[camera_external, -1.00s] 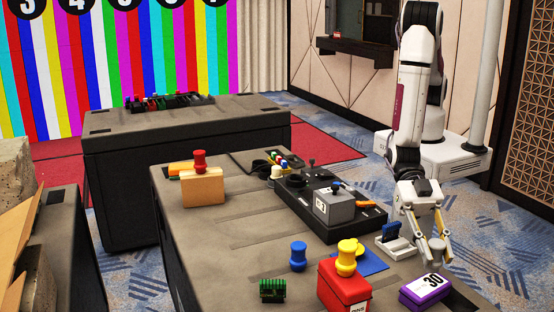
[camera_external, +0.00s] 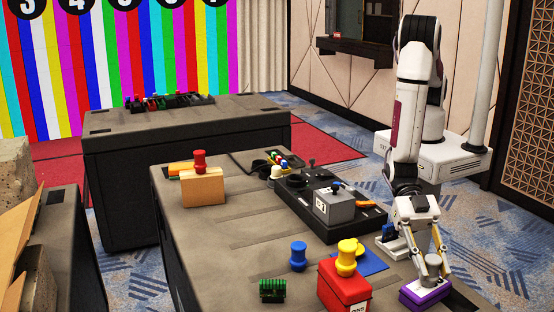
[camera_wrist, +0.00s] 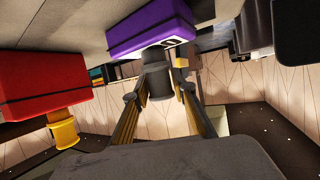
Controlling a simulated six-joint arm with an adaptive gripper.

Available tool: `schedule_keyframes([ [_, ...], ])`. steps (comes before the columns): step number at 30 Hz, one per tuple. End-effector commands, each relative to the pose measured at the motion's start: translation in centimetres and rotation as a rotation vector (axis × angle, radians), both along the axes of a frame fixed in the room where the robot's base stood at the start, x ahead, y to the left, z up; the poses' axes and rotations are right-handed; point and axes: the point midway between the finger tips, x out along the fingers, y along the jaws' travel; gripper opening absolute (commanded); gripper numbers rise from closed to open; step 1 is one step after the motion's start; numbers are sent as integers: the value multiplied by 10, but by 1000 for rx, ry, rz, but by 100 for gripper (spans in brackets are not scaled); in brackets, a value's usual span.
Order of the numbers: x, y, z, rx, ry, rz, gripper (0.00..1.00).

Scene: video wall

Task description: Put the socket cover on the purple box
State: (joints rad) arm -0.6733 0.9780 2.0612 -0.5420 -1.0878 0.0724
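The purple box (camera_external: 425,293) lies near the right front edge of the table; in the wrist view it is at the top centre (camera_wrist: 150,28). A dark grey knob-shaped piece, which I take as the socket cover (camera_wrist: 158,82), is between the fingers of my gripper (camera_wrist: 160,84). Its end meets the face of the purple box, or is very close; I cannot tell if it rests there. The fingers appear shut on the cover.
A red box (camera_external: 343,290) with a yellow knob (camera_external: 347,258) stands left of the purple box. A blue knob (camera_external: 298,256) and a green piece (camera_external: 272,291) are further left. A black panel with a grey box (camera_external: 334,207) lies behind.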

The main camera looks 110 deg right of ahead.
Motion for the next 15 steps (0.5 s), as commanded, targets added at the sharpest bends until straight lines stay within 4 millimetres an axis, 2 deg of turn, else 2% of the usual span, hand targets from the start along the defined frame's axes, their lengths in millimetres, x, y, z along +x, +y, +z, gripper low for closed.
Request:
schedule_keyframes([
  [15,0,0,2,1,0,0,40],
])
